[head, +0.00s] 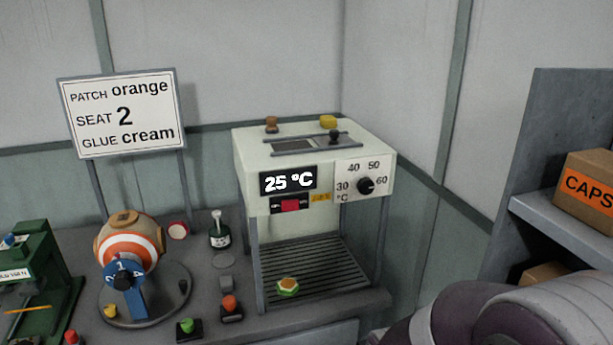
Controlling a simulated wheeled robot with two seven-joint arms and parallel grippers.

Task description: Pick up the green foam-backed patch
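A small hexagonal piece, green with a tan-orange top, lies on the slatted rack under the white heating unit; it looks like the green patch (288,287). I cannot make out its foam backing. Nothing is touching it from above. Neither of my grippers shows in the head view. A large grey and dark purple link of my own arm fills the lower right corner, and its gripper is out of the picture.
The heating unit (247,160) reads 25 °C and stands on thin posts around the rack (335,265). A sign (122,112) reads patch orange.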

